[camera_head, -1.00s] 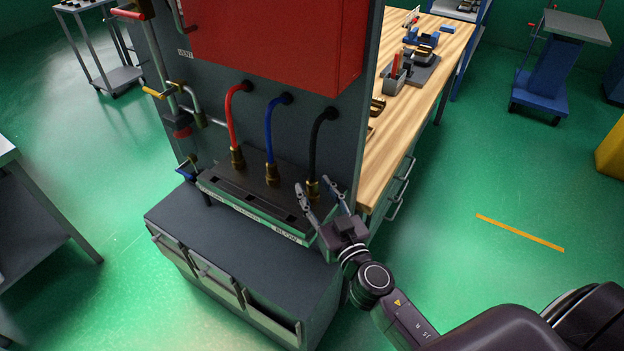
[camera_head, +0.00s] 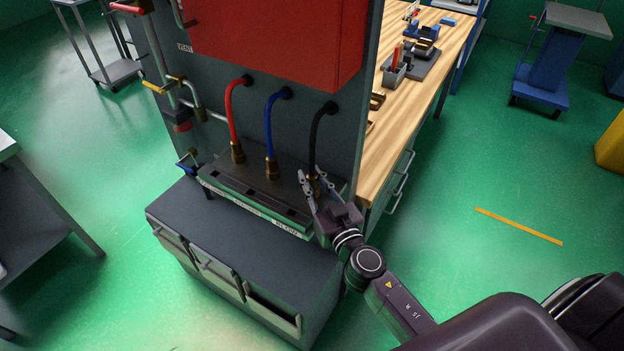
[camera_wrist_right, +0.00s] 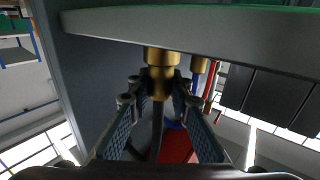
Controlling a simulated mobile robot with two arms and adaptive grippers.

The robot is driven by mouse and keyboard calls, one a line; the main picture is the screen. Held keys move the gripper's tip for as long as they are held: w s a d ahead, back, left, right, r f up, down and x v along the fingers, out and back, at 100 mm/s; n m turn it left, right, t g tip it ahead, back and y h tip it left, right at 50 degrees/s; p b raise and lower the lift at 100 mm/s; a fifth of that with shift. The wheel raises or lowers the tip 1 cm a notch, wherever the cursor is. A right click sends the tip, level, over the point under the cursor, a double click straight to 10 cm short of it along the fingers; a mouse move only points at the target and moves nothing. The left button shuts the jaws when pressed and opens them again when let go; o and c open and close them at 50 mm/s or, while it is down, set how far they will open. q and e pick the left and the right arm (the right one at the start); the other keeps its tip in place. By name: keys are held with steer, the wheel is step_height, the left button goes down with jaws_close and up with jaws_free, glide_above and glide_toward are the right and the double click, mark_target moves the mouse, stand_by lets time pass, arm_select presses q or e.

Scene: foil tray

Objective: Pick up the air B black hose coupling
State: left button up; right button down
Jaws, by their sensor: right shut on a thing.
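The black hose (camera_head: 313,139) comes out of the grey panel and bends down to its brass coupling (camera_head: 314,184) at the right end of the dark ledge (camera_head: 223,180). My right gripper (camera_head: 311,186) is shut on this coupling. In the right wrist view the brass coupling (camera_wrist_right: 161,76) stands between the two finger pads, and the fingers (camera_wrist_right: 159,105) close on it from both sides. The coupling's lower seat is partly hidden by the fingers in the head view. My left gripper does not show.
A red hose (camera_head: 231,116) and a blue hose (camera_head: 269,130) with brass couplings stand to the left along the ledge. A red box (camera_head: 275,45) hangs above. A wooden workbench (camera_head: 400,115) with tools stands behind at the right. Open green floor lies to the right.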

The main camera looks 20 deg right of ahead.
mark_target(312, 164)
steer(key=shift+r, duration=0.15)
steer(key=shift+r+p, duration=0.3)
steer(key=shift+r, duration=0.05)
step_height(312, 164, up, 8)
steer(key=p, duration=0.2)
steer(key=shift+p, duration=0.4)
steer(key=shift+r, duration=0.55)
